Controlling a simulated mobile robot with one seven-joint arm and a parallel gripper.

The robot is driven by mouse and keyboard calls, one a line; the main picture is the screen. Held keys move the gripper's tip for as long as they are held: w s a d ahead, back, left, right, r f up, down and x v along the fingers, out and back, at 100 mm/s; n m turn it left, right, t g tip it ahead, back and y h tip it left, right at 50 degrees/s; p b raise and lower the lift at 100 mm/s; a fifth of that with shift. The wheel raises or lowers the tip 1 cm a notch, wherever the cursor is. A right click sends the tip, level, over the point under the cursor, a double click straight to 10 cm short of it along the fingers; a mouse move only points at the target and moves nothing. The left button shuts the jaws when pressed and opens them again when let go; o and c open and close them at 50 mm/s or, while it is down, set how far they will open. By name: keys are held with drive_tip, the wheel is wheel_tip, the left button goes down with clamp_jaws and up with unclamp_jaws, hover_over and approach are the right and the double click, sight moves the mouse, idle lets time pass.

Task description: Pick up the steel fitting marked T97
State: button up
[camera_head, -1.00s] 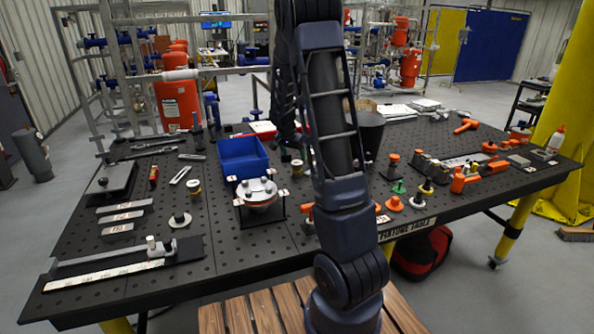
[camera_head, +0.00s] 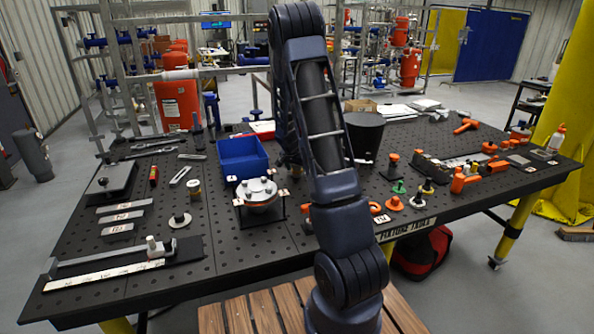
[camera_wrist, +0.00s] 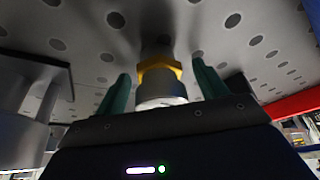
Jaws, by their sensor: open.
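In the wrist view, a fitting (camera_wrist: 160,70) with a yellow-brass collar and a pale metal end stands on the perforated table top. My gripper (camera_wrist: 160,80) is open, with one green finger on each side of the fitting; I cannot tell whether either finger touches it. No T97 mark is readable on it. In the head view my arm hides the gripper and this fitting. Another small fitting with a brass-coloured band (camera_head: 195,190) stands left of the blue bin.
The blue bin (camera_head: 242,157), a flanged round assembly (camera_head: 258,193) and a black bucket (camera_head: 364,137) stand near my arm on the fixture table (camera_head: 215,235). Orange and green parts (camera_head: 398,187) crowd the right. A grey cylindrical object (camera_wrist: 28,95) is close by in the wrist view.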

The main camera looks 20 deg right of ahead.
drive_tip(key=c, duration=1.1)
drive_tip(key=shift+c, duration=0.2)
drive_tip(key=shift+r, duration=0.15)
